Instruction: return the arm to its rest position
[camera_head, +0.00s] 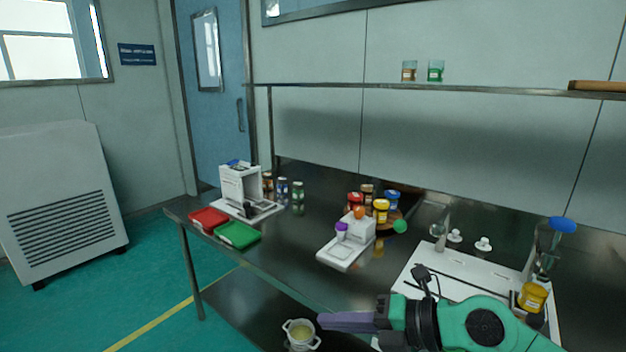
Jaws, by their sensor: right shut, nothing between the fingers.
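My right arm comes in from the lower right, green and black. Its gripper (324,321) points left in front of the table's front edge, with its fingers shut and nothing held between them. A pot with yellow contents (300,333) shows just left of the fingertips, lower down; whether they touch cannot be told. My left gripper is out of view.
The dark table (290,240) holds a red tray (208,219), a green tray (238,235), a white device (240,186), several jars, a white stand (345,253) and a white board (415,257). A shelf (480,91) runs above.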

